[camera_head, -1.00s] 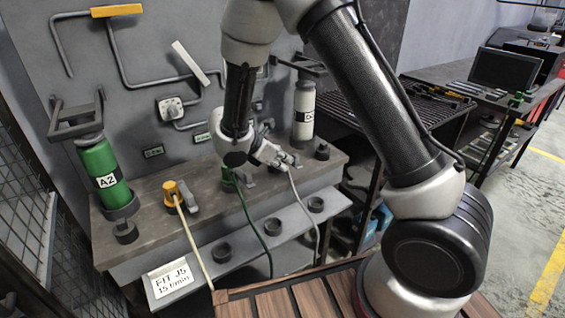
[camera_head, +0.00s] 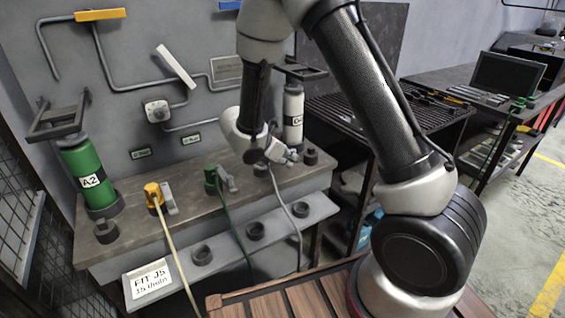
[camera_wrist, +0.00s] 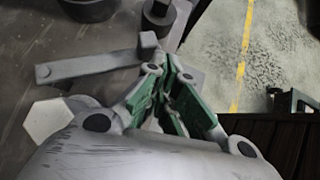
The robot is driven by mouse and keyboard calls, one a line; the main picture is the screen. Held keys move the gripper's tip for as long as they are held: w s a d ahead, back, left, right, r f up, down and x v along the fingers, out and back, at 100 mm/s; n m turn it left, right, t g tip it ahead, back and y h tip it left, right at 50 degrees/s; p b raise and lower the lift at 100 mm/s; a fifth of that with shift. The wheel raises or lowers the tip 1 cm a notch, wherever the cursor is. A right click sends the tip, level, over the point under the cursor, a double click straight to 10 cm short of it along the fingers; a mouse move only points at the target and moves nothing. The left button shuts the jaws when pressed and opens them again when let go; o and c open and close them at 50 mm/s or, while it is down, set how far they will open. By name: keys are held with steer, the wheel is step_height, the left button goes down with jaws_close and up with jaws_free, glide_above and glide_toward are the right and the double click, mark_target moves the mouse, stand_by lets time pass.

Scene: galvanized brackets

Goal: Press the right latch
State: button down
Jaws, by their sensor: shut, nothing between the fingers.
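A grey latch, a flat bar with a raised block at its end (camera_wrist: 95,66), lies left of my gripper (camera_wrist: 176,76) in the wrist view. The block is close to the fingertips; I cannot tell whether they touch. In the head view my gripper (camera_head: 290,155) is low over the right part of the bench, by the rightmost coupling with the grey hose (camera_head: 294,220), and hides most of that coupling and its latch. The green pads of my gripper are shut with nothing between them. The other latches stand beside the green coupling (camera_head: 211,180) and yellow coupling (camera_head: 153,194).
A green bottle (camera_head: 85,172) stands at the left of the bench (camera_head: 125,245), a white bottle (camera_head: 293,112) at the back right. Black round sockets (camera_head: 201,254) line the front ledge. A dark post (camera_wrist: 160,18) stands beyond the fingers. Hoses hang over the front.

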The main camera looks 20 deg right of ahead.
steer(key=shift+w+d, duration=0.15)
steer(key=shift+d, duration=0.05)
steer(key=shift+a, duration=0.2)
steer(key=shift+a, duration=0.65)
